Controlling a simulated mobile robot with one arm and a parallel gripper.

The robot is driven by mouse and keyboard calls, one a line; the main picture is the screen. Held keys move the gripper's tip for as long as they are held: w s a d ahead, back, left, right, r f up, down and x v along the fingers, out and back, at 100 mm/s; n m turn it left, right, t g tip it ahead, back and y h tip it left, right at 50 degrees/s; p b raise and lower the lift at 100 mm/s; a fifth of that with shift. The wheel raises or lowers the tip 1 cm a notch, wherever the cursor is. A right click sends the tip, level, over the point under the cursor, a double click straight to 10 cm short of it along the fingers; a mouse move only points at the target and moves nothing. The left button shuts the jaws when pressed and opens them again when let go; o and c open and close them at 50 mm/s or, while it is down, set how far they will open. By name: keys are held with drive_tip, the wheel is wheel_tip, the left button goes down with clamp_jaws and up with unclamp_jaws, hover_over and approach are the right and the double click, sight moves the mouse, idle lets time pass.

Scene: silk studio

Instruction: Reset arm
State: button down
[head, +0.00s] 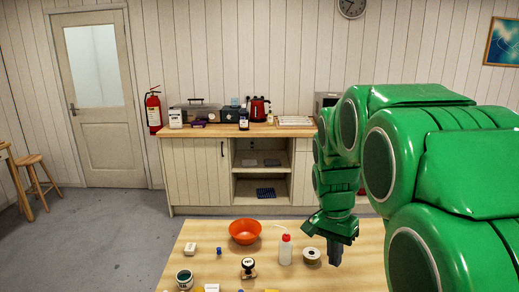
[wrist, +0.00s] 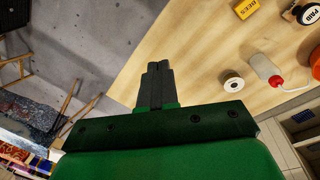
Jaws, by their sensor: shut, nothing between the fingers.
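My green arm fills the right side of the head view, bent with its end pointing down. My gripper (head: 335,252) hangs over the right part of the wooden table (head: 345,280) in the head view. In the wrist view my gripper (wrist: 158,68) has its two dark fingers together, with nothing between them. The spool (head: 311,256) is just left of my gripper in the head view and shows in the wrist view (wrist: 233,84), apart from the fingers.
A white bottle with a red cap (head: 285,251), an orange bowl (head: 245,231), a stamp (head: 248,268), a white block (head: 191,248) and a small tin (head: 184,279) stand on the table. A counter (head: 200,180) with a red kettle (head: 259,109) stands behind. Grey floor (head: 110,225) is open at left.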

drive_tip(key=s+a+n, duration=0.1)
drive_tip(key=s+n, duration=0.3)
drive_tip(key=s, duration=1)
drive_tip(key=s+a+f+n+y, duration=0.1)
drive_tip(key=s+n, duration=0.3)
drive_tip(key=s, duration=1.1)
drive_tip(key=shift+a+f+g, duration=0.2)
drive_tip(key=shift+a+g, duration=0.1)
drive_tip(key=shift+a, duration=0.2)
